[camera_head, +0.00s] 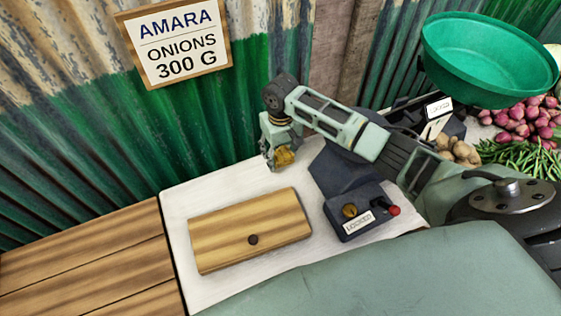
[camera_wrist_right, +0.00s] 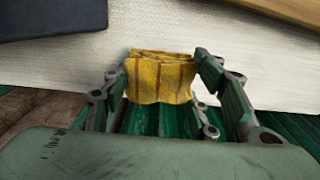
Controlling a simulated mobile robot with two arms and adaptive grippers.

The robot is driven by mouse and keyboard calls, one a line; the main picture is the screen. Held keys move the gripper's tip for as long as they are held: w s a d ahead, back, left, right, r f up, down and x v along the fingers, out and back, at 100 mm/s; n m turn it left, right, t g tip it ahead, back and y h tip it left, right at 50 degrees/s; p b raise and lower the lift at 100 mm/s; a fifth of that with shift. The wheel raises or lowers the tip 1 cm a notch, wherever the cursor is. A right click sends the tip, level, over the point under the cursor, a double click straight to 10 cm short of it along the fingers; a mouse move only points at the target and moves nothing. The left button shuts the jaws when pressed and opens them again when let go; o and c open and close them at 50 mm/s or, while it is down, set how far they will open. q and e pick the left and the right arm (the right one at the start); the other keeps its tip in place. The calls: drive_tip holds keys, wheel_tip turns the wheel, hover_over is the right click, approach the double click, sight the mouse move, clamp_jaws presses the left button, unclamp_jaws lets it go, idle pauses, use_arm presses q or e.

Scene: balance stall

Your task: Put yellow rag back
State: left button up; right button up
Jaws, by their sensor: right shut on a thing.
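The yellow rag (camera_head: 284,157) is a small folded cloth at the fingertips of my right gripper (camera_head: 276,158), near the back edge of the white counter. In the right wrist view the rag (camera_wrist_right: 160,76) shows yellow with brown stripes, between the two fingers of my right gripper (camera_wrist_right: 170,85), which is shut on it. The white counter top (camera_wrist_right: 210,45) lies just beyond the rag. I cannot tell whether the rag touches the counter. My left gripper is not in view.
A wooden board (camera_head: 235,222) with a dark knob lies on the white counter (camera_head: 205,290). A dark box (camera_head: 345,200) with a label, a brass knob and a red knob stands beside it. A green bowl (camera_head: 490,65), onions (camera_head: 520,122) and green beans (camera_head: 515,155) are at right. A corrugated wall stands behind.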

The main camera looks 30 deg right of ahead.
sight(281, 162)
wheel_tip(281, 162, down, 3)
drive_tip(key=shift+f, duration=0.5)
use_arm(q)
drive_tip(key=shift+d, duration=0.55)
use_arm(e)
drive_tip(key=shift+f, duration=0.15)
drive_tip(key=shift+f, duration=0.2)
drive_tip(key=o, duration=1.2)
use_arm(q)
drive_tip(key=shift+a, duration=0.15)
